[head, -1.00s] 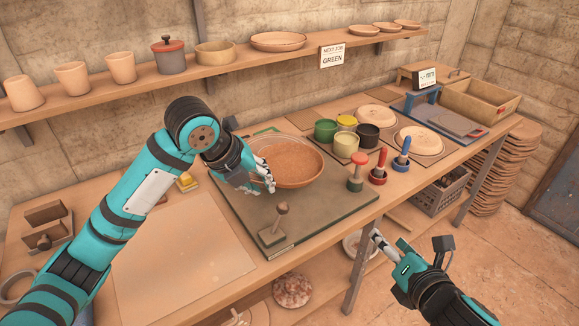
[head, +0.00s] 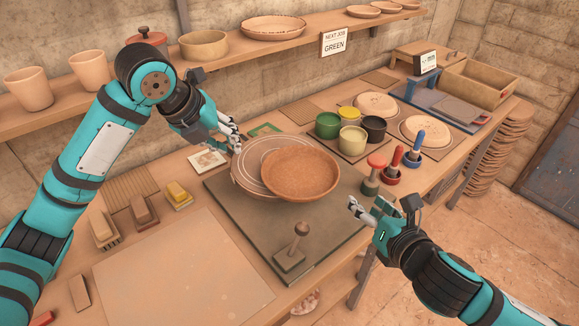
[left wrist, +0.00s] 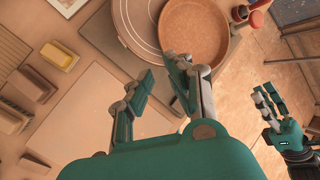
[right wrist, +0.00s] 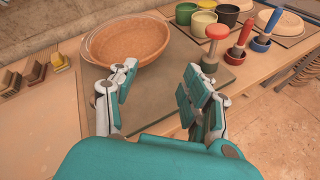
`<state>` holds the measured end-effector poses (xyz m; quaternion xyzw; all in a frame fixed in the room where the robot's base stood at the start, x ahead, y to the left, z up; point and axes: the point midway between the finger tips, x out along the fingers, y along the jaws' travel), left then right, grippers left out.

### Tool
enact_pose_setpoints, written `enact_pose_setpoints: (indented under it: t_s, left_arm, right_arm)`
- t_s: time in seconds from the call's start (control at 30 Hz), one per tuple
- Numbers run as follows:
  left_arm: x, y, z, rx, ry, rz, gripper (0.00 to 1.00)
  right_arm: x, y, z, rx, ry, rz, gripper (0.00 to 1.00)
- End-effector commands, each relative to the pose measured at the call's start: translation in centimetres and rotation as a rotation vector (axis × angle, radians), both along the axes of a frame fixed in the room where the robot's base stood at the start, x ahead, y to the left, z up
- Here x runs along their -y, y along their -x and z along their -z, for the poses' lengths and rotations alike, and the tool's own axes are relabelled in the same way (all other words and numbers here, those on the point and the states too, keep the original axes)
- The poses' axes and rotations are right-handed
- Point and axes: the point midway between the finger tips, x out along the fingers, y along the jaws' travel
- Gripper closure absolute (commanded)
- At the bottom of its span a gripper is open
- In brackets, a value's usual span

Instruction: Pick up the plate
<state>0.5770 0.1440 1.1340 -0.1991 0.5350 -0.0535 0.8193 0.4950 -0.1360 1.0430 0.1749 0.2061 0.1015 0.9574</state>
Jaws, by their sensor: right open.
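The plate, a round brown clay dish with a raised rim (head: 301,174), rests over part of a ringed disc (head: 252,165) above the dark board. It also shows in the left wrist view (left wrist: 194,32) and the right wrist view (right wrist: 130,42). My left gripper (head: 234,133) is open and empty behind the disc's left edge, apart from the dish in the head view. My right gripper (head: 362,209) is open and empty, to the right of and nearer than the dish. In the right wrist view its fingers (right wrist: 160,88) are wide apart, with the dish beyond them.
A stamp with a round knob (head: 297,242) stands on the dark board (head: 240,215). Glaze pots (head: 350,138) and red, blue and green-based stampers (head: 392,166) stand to the right. Brushes or blocks (head: 143,210) lie left. A shelf (head: 225,62) runs along the wall.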

Motion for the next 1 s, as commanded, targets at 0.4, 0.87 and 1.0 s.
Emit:
enact_pose_setpoints:
  t_s: [0.4, 0.87, 1.0]
  left_arm:
    - [0.3, -0.4, 0.9, -0.002, 0.001, -0.001, 0.83]
    - [3.0, -3.9, 8.3, -0.005, 0.001, 0.000, 0.83]
    - [3.8, -5.1, 10.6, -0.004, 0.001, 0.000, 0.83]
  right_arm:
    - [-0.3, -0.9, 0.4, -0.001, -0.002, 0.001, 0.51]
    - [-2.6, -8.5, 3.4, -0.002, -0.002, 0.002, 0.51]
    - [-3.3, -11.0, 4.4, -0.002, -0.002, 0.002, 0.51]
